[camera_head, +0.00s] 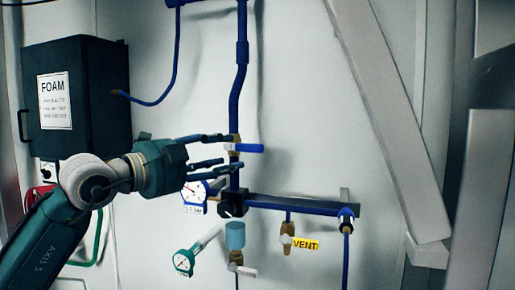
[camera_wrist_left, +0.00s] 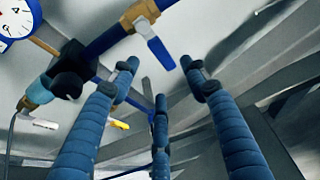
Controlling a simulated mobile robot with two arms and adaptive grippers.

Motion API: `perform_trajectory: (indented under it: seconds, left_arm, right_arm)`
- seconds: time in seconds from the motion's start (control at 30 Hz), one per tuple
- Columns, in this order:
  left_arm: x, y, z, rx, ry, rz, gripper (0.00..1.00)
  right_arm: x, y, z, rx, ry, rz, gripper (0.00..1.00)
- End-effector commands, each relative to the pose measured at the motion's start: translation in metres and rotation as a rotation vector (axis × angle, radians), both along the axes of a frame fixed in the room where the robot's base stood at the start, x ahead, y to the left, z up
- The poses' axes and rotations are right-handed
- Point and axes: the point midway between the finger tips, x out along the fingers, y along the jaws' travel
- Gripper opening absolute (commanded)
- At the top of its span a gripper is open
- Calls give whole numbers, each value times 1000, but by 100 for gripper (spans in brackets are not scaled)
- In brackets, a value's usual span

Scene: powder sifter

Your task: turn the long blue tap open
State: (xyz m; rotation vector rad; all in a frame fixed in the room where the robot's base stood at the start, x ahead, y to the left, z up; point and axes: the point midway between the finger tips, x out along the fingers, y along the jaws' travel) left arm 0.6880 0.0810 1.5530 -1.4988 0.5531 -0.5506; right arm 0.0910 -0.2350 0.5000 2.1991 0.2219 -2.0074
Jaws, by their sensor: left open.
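The long blue tap (camera_head: 249,148) is a blue lever on a brass valve on the vertical blue pipe. It points to the right, across the pipe. In the left wrist view the blue lever (camera_wrist_left: 160,52) shows ahead of the fingers, on its brass body. My left gripper (camera_head: 222,151) comes in from the left, just beside the valve, with its fingers spread and pointing right. In the left wrist view my left gripper (camera_wrist_left: 160,92) is open with nothing between its fingers. Its fingertips appear close to the valve; I cannot tell whether any touch it. My right gripper is not in view.
A pressure gauge (camera_head: 193,190) sits just below my left gripper. A lower blue pipe (camera_head: 300,205) carries a VENT valve (camera_head: 287,238). A second gauge (camera_head: 183,262) is lower left. A black FOAM box (camera_head: 100,95) is at left; a grey slanted beam (camera_head: 385,115) is at right.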

Motion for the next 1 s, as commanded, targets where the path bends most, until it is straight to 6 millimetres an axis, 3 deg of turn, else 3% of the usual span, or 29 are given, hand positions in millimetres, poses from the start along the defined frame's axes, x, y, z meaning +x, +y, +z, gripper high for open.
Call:
perform_trajectory:
  seconds: [0.2, 0.5, 0.9, 1.0]
  left_arm:
    - [31, -28, 5, 0, 4, -3, 46]
    - [66, -56, 3, 1, 2, -1, 46]
    - [72, -62, 0, 0, 0, -1, 46]
    - [72, -62, 0, 0, 0, -1, 28]
  right_arm:
    - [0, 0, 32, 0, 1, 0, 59]
    - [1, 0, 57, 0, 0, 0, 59]
    - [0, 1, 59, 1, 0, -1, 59]
    - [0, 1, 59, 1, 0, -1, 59]
